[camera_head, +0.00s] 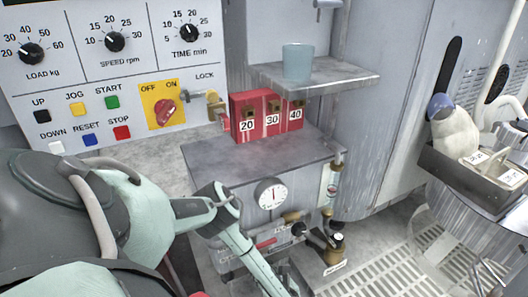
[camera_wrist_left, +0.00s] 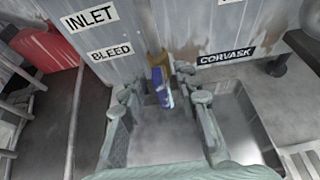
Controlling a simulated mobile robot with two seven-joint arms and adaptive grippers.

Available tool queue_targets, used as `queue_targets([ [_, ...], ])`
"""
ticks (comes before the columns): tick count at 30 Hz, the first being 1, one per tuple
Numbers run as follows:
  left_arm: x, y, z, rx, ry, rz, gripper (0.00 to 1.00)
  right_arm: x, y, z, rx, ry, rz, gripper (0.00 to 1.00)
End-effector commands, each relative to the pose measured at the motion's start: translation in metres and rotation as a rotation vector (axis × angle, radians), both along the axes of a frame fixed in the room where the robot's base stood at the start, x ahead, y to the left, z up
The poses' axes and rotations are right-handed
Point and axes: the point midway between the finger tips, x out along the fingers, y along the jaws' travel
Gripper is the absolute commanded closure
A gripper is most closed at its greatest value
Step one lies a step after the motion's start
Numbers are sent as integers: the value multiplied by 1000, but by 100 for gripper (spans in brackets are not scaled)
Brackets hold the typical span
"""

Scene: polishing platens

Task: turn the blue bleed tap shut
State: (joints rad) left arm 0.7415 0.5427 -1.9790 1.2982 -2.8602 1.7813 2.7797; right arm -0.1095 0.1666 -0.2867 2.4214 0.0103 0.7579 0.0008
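The blue bleed tap (camera_wrist_left: 161,88) shows in the left wrist view as a narrow blue lever on a brass body (camera_wrist_left: 157,61), below and right of the BLEED label (camera_wrist_left: 110,51). My left gripper (camera_wrist_left: 160,95) is open, with one finger on each side of the blue lever. Gaps show between the lever and both fingers; I cannot tell how deep it sits between them. In the head view my left arm reaches down in front of the cabinet, and I cannot make out the blue tap there. My right gripper is not in view.
A red part (camera_wrist_left: 45,45) lies left of the INLET label. In the head view, a gauge (camera_head: 271,194) and a black knob (camera_head: 299,229) are close to my arm. A floor grating (camera_head: 385,262) lies right.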

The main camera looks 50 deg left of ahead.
Motion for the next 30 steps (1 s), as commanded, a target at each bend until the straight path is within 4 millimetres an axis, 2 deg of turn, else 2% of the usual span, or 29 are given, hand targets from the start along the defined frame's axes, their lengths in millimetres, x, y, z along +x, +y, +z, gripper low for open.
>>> queue_targets([
  [5, 0, 0, 0, 0, 0, 0, 69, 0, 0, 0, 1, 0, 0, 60],
  [13, 0, 0, 0, 0, 0, 0, 100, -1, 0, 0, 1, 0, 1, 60],
  [23, 0, 0, 0, 3, 12, 0, 100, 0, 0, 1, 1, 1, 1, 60],
  [30, 2, -1, 1, 30, 104, 2, 100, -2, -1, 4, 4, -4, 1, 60],
])
